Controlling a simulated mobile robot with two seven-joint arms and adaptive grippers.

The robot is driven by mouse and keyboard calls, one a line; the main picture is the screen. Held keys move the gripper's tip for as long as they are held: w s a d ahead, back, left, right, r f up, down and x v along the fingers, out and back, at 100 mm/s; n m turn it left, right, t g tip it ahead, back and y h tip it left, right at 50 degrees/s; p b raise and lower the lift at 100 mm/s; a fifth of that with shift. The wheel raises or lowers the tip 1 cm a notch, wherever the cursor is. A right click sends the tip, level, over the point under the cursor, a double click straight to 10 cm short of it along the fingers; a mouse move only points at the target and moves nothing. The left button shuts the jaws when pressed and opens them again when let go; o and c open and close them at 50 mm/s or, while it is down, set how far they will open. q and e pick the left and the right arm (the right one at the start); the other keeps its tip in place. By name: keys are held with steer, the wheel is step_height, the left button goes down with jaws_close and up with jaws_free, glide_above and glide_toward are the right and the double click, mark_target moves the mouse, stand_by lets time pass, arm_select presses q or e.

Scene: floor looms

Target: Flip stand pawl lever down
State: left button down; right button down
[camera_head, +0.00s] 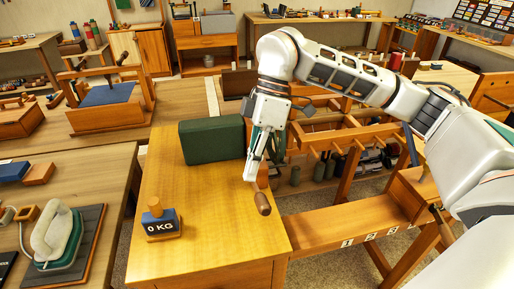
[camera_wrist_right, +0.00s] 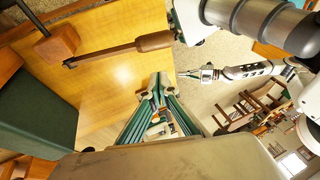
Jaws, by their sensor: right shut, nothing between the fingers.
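The wooden handle (camera_head: 263,203) of a lever shows at the right edge of the yellow bench in the head view. In the right wrist view the handle (camera_wrist_right: 155,41) joins a thin shaft running left above the bench top. I take it for the pawl lever; its pivot and pawl are not clear. My right gripper (camera_head: 251,177) points down just above and beside the handle in the head view. Its fingertips (camera_wrist_right: 157,88) are shut and empty, with a visible gap to the handle. A small white arm end (camera_wrist_right: 208,73), possibly my left gripper, shows in the right wrist view.
A dark green box (camera_head: 212,138) stands at the back of the yellow bench (camera_head: 215,215). A block marked 0 KG (camera_head: 160,222) stands on its left part. A wooden frame (camera_head: 345,145) stands beyond the right edge, above a numbered rail (camera_head: 370,227). The bench front is clear.

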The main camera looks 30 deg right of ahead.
mark_target(259, 196)
steer(key=shift+s+d+f, duration=0.15)
steer(key=shift+s+f, duration=0.1)
steer(key=shift+f, duration=0.55)
steer(key=shift+s+d+f, duration=0.2)
steer(key=shift+s+f, duration=0.1)
steer(key=shift+f, duration=0.45)
steer(key=shift+s+d+f, duration=0.15)
steer(key=shift+s+f, duration=0.1)
steer(key=shift+f, duration=0.55)
